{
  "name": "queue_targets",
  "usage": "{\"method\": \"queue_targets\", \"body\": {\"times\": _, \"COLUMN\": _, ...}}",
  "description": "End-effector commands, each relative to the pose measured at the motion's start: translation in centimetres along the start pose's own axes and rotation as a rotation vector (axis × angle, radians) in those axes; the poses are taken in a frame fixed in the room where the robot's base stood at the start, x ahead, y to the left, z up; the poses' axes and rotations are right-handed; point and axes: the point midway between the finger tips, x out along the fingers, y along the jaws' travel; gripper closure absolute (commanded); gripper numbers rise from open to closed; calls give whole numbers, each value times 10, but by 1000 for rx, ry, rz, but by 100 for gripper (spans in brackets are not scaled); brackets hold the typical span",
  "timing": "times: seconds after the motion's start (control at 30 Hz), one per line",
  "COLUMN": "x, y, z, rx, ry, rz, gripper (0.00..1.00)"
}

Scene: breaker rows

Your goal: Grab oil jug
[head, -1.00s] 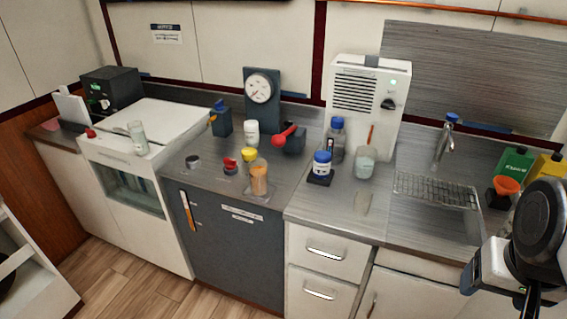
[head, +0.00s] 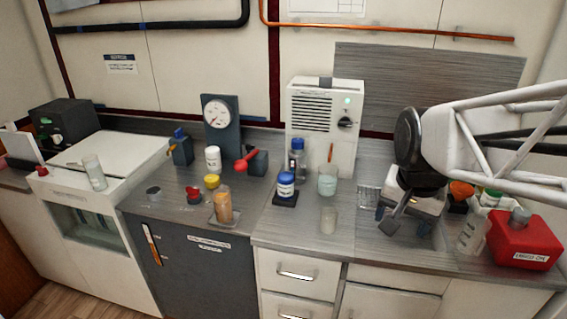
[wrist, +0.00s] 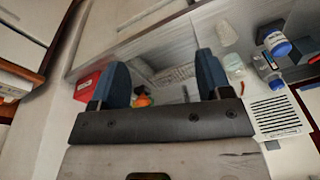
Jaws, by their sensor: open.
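A red jug (head: 525,240) with a grey cap and a white label, which looks like the oil jug, stands on the far right of the counter in the head view. The label's print is too blurred to read surely. In the wrist view the red jug (wrist: 88,86) shows at left, outside the left finger and partly hidden by it. My gripper (head: 405,214) is open and empty, pointing down above the sink area, left of the red jug. Its two blue fingers also show spread apart in the wrist view (wrist: 163,80).
A whitish jug (head: 472,232) with a green cap and an orange funnel-like piece (head: 461,190) stand between my gripper and the red jug. A glass beaker (head: 327,181), a clear cup (head: 328,220) and a blue-lidded jar (head: 286,184) stand to the left.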

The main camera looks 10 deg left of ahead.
Motion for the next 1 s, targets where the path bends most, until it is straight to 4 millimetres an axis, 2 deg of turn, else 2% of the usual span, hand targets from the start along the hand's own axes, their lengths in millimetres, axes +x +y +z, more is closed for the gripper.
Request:
{"method": "queue_targets", "body": {"times": 0.03, "x": 3, "y": -14, "z": -8, "rx": 18, "ry": -9, "rz": 1, "gripper": 29}}
{"method": "queue_targets", "body": {"times": 0.2, "x": 11, "y": -60, "z": -31, "rx": 103, "ry": -30, "rz": 3, "gripper": 29}}
{"method": "queue_targets", "body": {"times": 0.5, "x": 34, "y": -149, "z": -61, "rx": 253, "ry": -64, "rz": 17, "gripper": 29}}
{"method": "queue_targets", "body": {"times": 0.73, "x": 58, "y": -222, "z": -72, "rx": 368, "ry": -87, "rz": 34, "gripper": 29}}
{"method": "queue_targets", "body": {"times": 1.0, "x": 94, "y": -312, "z": -70, "rx": 503, "ry": -106, "rz": 62, "gripper": 29}}
